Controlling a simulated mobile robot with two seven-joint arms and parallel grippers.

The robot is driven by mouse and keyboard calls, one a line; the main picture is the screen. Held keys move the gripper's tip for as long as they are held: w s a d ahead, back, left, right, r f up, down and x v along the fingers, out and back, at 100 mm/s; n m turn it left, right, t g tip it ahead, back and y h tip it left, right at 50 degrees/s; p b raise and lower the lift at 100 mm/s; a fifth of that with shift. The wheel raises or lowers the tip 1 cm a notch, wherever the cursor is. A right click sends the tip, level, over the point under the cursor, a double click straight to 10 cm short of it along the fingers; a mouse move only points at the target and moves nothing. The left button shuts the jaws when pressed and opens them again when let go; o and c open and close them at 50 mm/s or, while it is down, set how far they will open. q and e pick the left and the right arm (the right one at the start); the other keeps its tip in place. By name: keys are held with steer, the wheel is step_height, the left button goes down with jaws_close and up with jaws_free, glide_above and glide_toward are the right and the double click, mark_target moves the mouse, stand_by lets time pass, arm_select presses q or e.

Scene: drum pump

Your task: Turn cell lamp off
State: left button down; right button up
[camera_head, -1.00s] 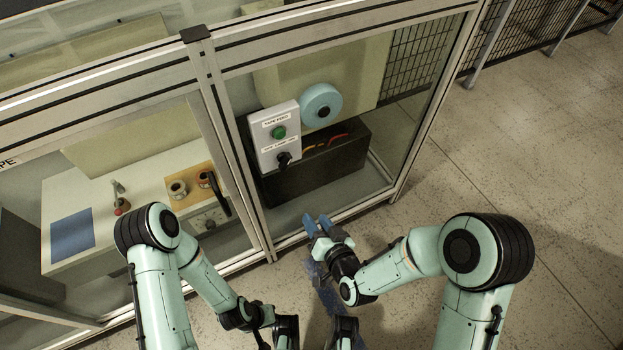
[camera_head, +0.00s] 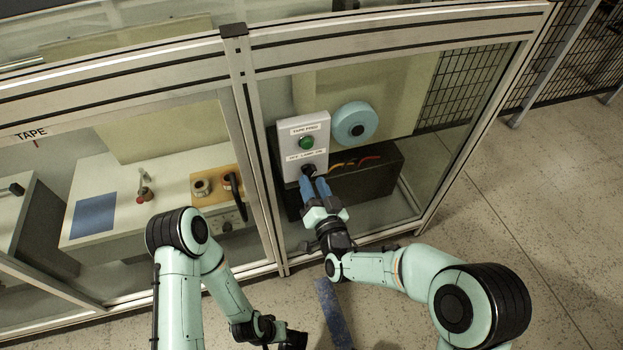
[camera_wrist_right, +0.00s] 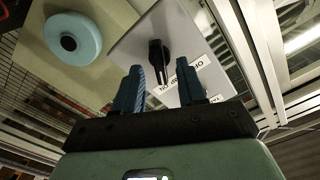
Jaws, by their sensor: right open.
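The white control box (camera_head: 290,135) is mounted at the cell frame. It has a green button (camera_head: 306,143) under a tape feed label. Below is a black rotary knob (camera_head: 308,171) with a lamp off/on label, partly covered by my right gripper in the head view. The knob (camera_wrist_right: 157,58) shows clearly in the right wrist view. My right gripper (camera_head: 315,186) is open, its blue fingers pointing at the knob; in the right wrist view its fingertips (camera_wrist_right: 158,68) lie on either side of the knob's lower end. Whether they touch it I cannot tell. My left gripper (camera_head: 292,340) is low in the head view, its fingers unclear.
A blue tape roll (camera_head: 355,122) and a dark box (camera_head: 375,165) with coloured cables are beside the control box. Aluminium frame posts (camera_head: 262,190) bound the opening. A white table (camera_head: 125,200) with tape rolls stands left. The floor at right is clear.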

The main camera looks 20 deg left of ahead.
mark_target(309, 173)
arm_select(q)
steer(key=shift+w, duration=0.1)
arm_select(e)
steer(key=shift+x, duration=1.15)
jaws_close()
